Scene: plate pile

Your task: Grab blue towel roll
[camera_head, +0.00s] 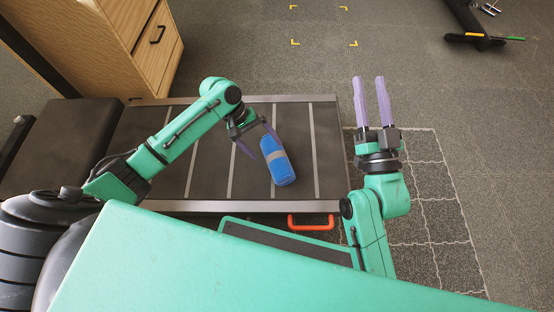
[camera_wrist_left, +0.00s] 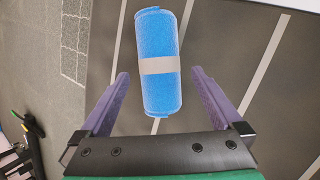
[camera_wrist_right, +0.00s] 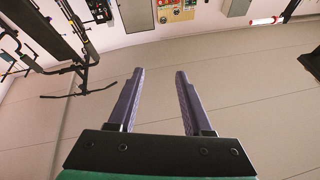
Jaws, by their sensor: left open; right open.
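The blue towel roll (camera_head: 279,163) lies on its side on the dark striped bench surface (camera_head: 325,140) in the head view. A light band wraps its middle. In the left wrist view the towel roll (camera_wrist_left: 160,95) lies lengthwise ahead, with its near end between the fingertips' lines. My left gripper (camera_head: 258,140) is open and empty, its purple fingers close to the roll's upper left end. I cannot tell whether they touch it. My right gripper (camera_head: 370,102) is open and empty, raised to the right of the bench and pointing away from the roll.
A wooden cabinet (camera_head: 140,45) with a dark handle stands at the back left. An orange handle (camera_head: 311,222) shows at the bench's front edge. Dark equipment (camera_head: 470,25) stands at the far right. Open floor with yellow corner marks lies behind the bench.

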